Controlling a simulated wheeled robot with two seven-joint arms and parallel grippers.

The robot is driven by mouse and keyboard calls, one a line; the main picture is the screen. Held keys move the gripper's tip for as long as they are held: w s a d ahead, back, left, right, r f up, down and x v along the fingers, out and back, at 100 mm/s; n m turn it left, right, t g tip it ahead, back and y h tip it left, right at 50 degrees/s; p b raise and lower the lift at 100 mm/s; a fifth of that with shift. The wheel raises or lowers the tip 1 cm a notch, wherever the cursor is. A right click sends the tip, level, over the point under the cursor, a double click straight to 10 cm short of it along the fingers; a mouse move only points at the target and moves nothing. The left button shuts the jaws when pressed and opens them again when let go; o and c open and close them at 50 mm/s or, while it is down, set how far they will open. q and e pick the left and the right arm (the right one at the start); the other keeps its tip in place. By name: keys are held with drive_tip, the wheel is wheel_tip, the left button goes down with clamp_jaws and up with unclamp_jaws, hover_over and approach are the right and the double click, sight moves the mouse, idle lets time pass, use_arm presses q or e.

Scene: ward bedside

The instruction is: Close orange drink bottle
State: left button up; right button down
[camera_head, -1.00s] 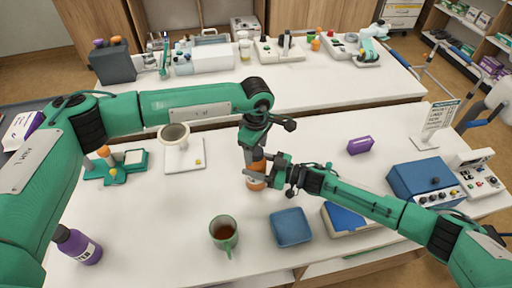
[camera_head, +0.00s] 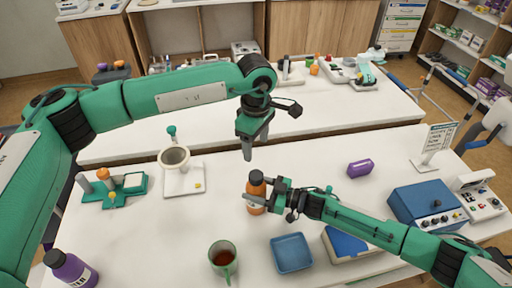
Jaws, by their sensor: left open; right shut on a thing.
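The orange drink bottle (camera_head: 256,190) stands upright near the middle of the near table, with a dark brown cap (camera_head: 256,177) on its top. My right gripper (camera_head: 255,199) comes in from the right and is shut around the bottle's body. My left gripper (camera_head: 247,151) is open and empty, pointing down above and slightly behind the bottle, apart from the cap. Part of the bottle is hidden by my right gripper's fingers.
A green mug (camera_head: 223,257) and a blue tray (camera_head: 291,254) stand in front of the bottle. A purple bottle (camera_head: 70,269) is at front left. A white stand with a bowl (camera_head: 183,183) is behind left. A purple box (camera_head: 360,168) and blue device (camera_head: 425,204) are right.

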drive_tip(key=shift+c, duration=1.9)
unclamp_jaws()
drive_tip(key=b+v, duration=0.2)
drive_tip(key=v, duration=0.5)
drive_tip(key=shift+d, duration=0.25)
drive_tip(key=shift+r, duration=0.1)
